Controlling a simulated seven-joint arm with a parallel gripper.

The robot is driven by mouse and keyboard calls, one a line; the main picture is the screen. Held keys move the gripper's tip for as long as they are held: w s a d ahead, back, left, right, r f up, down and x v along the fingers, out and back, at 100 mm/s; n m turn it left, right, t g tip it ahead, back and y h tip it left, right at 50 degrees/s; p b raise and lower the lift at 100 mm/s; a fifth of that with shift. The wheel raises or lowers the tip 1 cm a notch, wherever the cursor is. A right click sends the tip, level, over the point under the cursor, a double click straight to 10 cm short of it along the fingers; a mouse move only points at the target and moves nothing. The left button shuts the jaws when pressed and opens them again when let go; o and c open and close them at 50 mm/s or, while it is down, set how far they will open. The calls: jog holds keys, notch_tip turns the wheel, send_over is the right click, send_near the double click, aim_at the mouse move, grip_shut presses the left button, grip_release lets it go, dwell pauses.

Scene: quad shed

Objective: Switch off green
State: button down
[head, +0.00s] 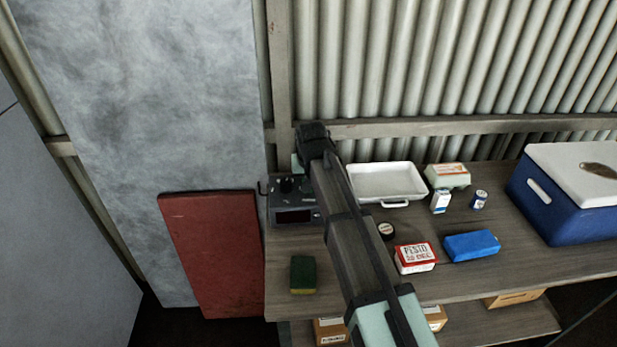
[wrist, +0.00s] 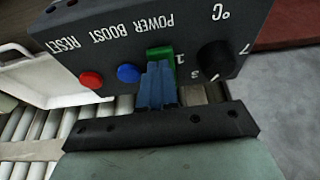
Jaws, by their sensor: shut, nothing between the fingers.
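A dark control box (head: 293,216) stands at the left end of the bench, partly behind my arm. In the wrist view its panel (wrist: 95,62) appears upside down. The green switch (wrist: 160,53) sits under the word POWER, between the blue button (wrist: 129,73) and the black dial (wrist: 213,56). My gripper (wrist: 155,70) is shut and empty, its blue fingertips right at the green switch and covering part of it. I cannot tell whether they touch it. In the head view the fingertips are hidden behind the hand.
A red button (wrist: 91,80) marked RESET is beside the blue one. A white tray (head: 387,182) is right of the box. A sponge (head: 303,275), a red-and-white box (head: 415,257), a blue block (head: 471,245) and a cooler (head: 565,200) are on the bench (head: 500,270).

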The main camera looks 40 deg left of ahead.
jog(key=shift+w+a+r, duration=0.1)
jog(key=shift+w+a, duration=0.05)
jog(key=shift+w+a+r, duration=0.25)
jog(key=shift+w+a, duration=0.1)
jog(key=shift+w, duration=0.05)
jog(key=shift+r, duration=0.15)
dwell(0.5)
jog(key=shift+r, duration=0.3)
jog(key=s+d+v, duration=0.1)
jog(key=v, duration=1.2)
jog(key=shift+f, duration=0.2)
